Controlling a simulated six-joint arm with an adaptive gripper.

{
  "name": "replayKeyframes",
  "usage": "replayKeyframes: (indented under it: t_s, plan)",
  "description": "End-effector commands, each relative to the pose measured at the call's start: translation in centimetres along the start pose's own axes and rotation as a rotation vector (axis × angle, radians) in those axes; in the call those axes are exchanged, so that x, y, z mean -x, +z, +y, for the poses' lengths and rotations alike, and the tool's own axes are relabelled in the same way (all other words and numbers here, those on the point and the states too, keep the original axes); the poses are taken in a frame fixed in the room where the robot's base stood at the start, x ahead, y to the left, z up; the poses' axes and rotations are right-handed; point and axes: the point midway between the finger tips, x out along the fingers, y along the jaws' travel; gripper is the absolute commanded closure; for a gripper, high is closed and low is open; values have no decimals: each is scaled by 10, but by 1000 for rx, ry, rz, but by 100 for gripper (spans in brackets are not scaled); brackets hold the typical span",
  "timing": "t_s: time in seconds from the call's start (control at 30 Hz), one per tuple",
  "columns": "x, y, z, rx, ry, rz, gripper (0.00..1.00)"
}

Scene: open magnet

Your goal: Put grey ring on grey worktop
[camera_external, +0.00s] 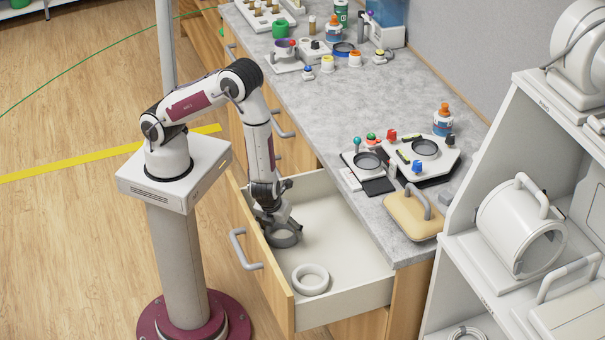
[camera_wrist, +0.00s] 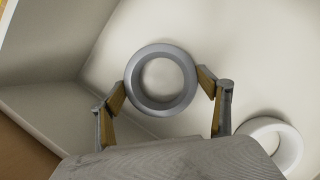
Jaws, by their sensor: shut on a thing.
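The grey ring (camera_external: 283,235) is in the open drawer, near its front wall. It also shows in the wrist view (camera_wrist: 161,107), between the two fingers. My gripper (camera_external: 287,226) reaches down into the drawer and is shut on the grey ring, with a finger against each outer side in the wrist view (camera_wrist: 163,92). I cannot tell whether the ring touches the drawer floor. The grey worktop (camera_external: 312,118) runs above the drawer, with a speckled surface.
A white ring (camera_external: 311,279) lies in the drawer (camera_external: 340,222), to the right of the grey ring. The worktop holds a white fixture (camera_external: 425,148), a beige block with a handle (camera_external: 411,216) and bottles at the far end. The worktop's middle is clear. A white shelf (camera_external: 480,260) stands at the right.

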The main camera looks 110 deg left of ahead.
Motion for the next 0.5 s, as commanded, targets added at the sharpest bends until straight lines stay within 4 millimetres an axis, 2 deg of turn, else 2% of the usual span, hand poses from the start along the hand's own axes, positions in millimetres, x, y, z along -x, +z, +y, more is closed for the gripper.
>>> replayKeyframes:
  t_s: [0.47,0.5]
  plan:
    - [-3,-1,0,0,-1,0,50]
    - [-4,-2,0,0,-1,0,18]
